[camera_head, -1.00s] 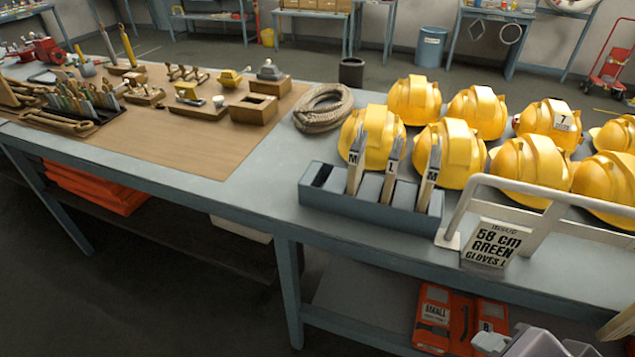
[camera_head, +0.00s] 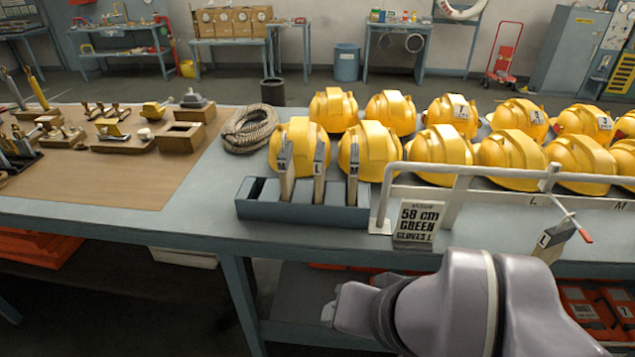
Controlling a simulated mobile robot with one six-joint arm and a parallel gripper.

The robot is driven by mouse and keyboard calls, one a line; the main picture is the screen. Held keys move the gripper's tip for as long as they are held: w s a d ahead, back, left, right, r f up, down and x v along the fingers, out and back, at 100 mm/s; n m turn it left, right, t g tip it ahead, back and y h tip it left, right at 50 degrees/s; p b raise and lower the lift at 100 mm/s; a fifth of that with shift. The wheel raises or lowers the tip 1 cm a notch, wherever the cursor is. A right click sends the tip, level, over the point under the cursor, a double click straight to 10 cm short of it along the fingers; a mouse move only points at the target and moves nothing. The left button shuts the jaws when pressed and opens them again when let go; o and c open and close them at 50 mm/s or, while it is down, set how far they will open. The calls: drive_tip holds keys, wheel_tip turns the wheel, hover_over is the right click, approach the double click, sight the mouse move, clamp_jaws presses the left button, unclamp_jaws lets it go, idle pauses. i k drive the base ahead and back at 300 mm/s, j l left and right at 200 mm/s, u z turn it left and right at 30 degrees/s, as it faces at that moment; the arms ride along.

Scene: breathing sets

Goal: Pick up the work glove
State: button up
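No item is plainly recognisable as a work glove. Three flat, pale, upright pieces marked M, L and M (camera_head: 319,172) stand in slots of a blue-grey box (camera_head: 300,213) on the bench; I cannot tell whether they are gloves or tags. A sign (camera_head: 418,222) reading "58 cm GREEN GLOVES L" is at the left end of a white rail. A tag marked L (camera_head: 553,241) hangs from the rail at right, with a red-tipped piece beside it. My arm shows at the bottom right, below the bench edge; my gripper's fingers are not seen.
Two rows of yellow helmets (camera_head: 440,146) fill the bench behind the white rail (camera_head: 461,195). A rope coil (camera_head: 249,129) lies left of them. A brown mat (camera_head: 100,185) with wooden blocks and tools covers the left. Orange cases (camera_head: 590,312) sit on the lower shelf.

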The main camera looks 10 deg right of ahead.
sight(319, 169)
drive_tip(key=i+j+z, duration=0.2)
drive_tip(key=j+z, duration=0.2)
drive_tip(key=j, duration=0.2)
drive_tip(key=i+j+z, duration=0.1)
drive_tip(key=j+z, duration=0.3)
drive_tip(key=j, duration=0.2)
drive_tip(key=j+z, duration=0.35)
drive_tip(key=j, duration=0.3)
